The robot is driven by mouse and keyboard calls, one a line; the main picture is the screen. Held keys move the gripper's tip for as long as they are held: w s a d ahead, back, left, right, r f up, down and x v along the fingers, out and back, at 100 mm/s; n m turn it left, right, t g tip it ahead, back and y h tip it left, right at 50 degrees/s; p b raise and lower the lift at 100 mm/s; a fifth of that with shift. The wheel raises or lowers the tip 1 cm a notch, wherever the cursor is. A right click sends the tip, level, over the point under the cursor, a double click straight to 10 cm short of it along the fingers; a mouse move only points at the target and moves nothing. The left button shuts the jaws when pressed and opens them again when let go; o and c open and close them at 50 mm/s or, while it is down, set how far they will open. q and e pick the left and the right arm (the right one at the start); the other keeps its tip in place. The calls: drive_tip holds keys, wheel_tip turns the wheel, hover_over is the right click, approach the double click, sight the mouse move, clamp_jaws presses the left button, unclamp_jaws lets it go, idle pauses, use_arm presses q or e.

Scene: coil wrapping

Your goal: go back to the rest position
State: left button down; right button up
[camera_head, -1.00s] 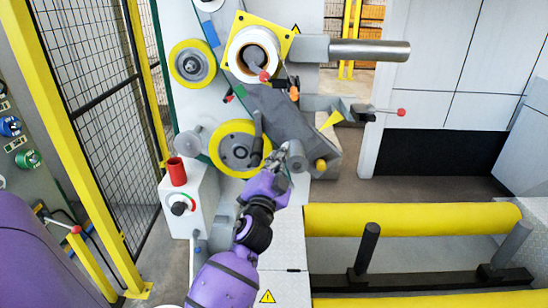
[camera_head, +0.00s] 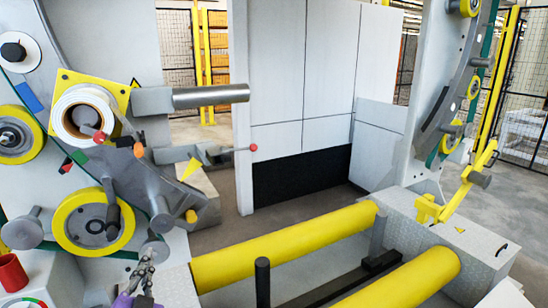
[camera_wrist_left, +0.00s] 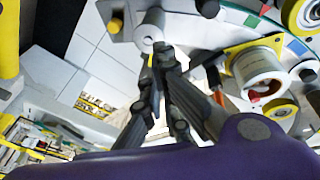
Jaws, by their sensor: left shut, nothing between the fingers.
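My left gripper (camera_head: 147,262) shows at the bottom left of the head view, with only a little of its purple wrist in the picture. It is in front of the wrapping machine's lower part, below and right of the large yellow-rimmed wheel (camera_head: 70,222). Its dark fingers (camera_wrist_left: 163,58) fill the middle of the left wrist view; they are shut and empty. Whether the gripper touches the machine cannot be told. My right gripper is not in view.
A white roll (camera_head: 66,118) sits on a yellow plate at the left. A lever with a red knob (camera_head: 253,147) sticks out to the right. Two yellow rollers, one here (camera_head: 290,243), cross the lower right. A red cylinder (camera_head: 12,272) stands at the lower left.

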use_arm(q)
drive_tip(key=s+d+f+n+g+h+p, duration=0.1)
drive_tip(key=s+d+f+g, duration=0.1)
drive_tip(key=s+f, duration=0.35)
drive_tip(key=s+d+f+g+h, duration=0.2)
drive_tip(key=s+d+f, duration=0.1)
drive_tip(key=f, duration=0.6)
drive_tip(key=s+d+f+n+g+h+p, duration=0.1)
drive_tip(key=s+d+f+g, duration=0.1)
drive_tip(key=s+f, duration=0.35)
drive_tip(key=s+d+f+g+p, duration=0.1)
drive_tip(key=s+d+f+g, duration=0.1)
drive_tip(key=s+f, duration=0.4)
drive_tip(key=s+d+f+n+g+h, duration=0.1)
drive_tip(key=s+f, duration=0.5)
drive_tip(key=s, duration=0.7)
drive_tip(key=shift+s+d+f+n+g+p, duration=0.3)
drive_tip(key=shift+d+g, duration=0.3)
drive_tip(key=shift+d, duration=0.4)
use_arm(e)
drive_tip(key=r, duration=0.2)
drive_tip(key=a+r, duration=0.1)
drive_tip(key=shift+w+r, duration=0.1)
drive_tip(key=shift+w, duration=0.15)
use_arm(q)
drive_tip(key=shift+w, duration=0.15)
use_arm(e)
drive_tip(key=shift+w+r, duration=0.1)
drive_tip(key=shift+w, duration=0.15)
